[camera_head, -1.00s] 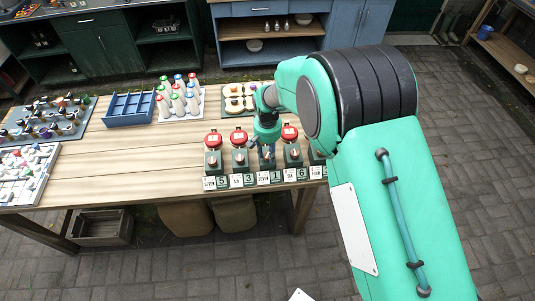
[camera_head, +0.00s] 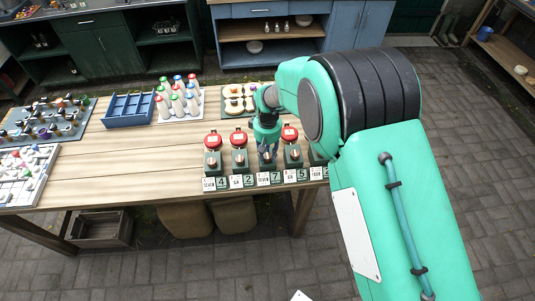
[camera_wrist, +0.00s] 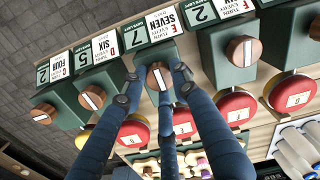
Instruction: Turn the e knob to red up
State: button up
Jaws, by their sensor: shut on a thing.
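The e knob (camera_wrist: 155,76) is a round brown knob with a pale stripe across its face, on a dark green box behind the plate marked E, SEVEN (camera_wrist: 166,24). The counter (camera_wrist: 134,36) beside that plate shows 7. My gripper (camera_wrist: 151,87) comes down over this box, its blue fingers around the knob and shut on it. In the head view my gripper (camera_head: 267,152) is at the middle box of the row and mostly hides the knob. A red round cap (camera_wrist: 182,124) stands behind the box, partly covered by the fingers. The stripe's slant is clear only in the wrist view.
Like boxes stand close on both sides, with knobs (camera_wrist: 94,97) and (camera_wrist: 242,50) and red caps (camera_head: 212,140). The wooden table (camera_head: 130,160) is bare left of the row.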

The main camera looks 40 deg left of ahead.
aim_at(268, 155)
jog(key=o, duration=1.1)
jog(key=shift+o, duration=0.2)
jog(key=shift+r, duration=0.1)
notch_tip(268, 155, up, 12)
jog(key=shift+w, duration=0.15)
dwell(0.3)
